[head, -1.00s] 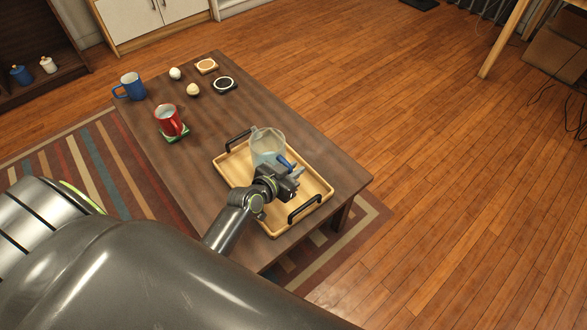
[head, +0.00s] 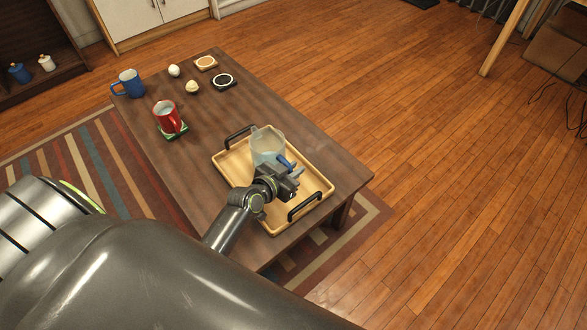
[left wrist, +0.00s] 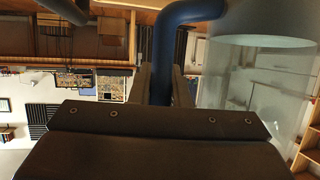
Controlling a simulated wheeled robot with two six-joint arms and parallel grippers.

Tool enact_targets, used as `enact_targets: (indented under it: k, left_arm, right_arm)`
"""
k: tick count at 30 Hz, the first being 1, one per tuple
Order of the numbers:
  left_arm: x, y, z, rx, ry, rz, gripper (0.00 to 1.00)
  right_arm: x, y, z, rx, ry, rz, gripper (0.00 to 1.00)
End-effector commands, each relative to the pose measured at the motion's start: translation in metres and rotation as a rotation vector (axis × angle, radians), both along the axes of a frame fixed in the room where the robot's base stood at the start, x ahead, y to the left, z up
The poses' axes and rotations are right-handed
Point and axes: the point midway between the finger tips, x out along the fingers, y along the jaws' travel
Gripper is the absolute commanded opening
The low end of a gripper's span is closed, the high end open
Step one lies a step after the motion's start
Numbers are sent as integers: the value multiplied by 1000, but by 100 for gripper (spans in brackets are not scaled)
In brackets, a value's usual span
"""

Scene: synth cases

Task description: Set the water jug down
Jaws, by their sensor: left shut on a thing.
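The water jug (head: 265,142) is clear with a blue handle (head: 284,161). It stands upright over the wooden tray (head: 232,171), which has two black handles and lies on the brown table. Whether the jug's base touches the tray is hidden behind my left gripper (head: 289,174). That gripper is shut on the jug's handle. In the left wrist view the blue handle (left wrist: 165,55) runs between the two fingers, and the clear jug body (left wrist: 262,75) is at the right. My right gripper is not in view.
A red mug (head: 167,115) stands on a green coaster, and a blue mug (head: 129,84) stands at the table's far left corner. Two small pale round things (head: 192,87) and two coasters (head: 223,81) lie nearby. The middle of the table (head: 215,125) is clear.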

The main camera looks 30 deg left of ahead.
Motion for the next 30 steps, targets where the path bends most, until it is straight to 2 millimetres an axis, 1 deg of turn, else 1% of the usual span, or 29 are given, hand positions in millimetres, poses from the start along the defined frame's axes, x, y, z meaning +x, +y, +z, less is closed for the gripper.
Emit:
enact_targets:
  k: [17,18,23,30]
  left_arm:
    - [1,0,-9,2,-6,0,0]
    - [1,0,-8,2,-6,0,20]
    - [1,0,-9,1,-4,0,41]
    - [-1,0,-12,-1,4,0,41]
  right_arm:
    - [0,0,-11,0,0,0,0]
    - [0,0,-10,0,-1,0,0]
    - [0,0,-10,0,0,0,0]
    - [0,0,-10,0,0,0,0]
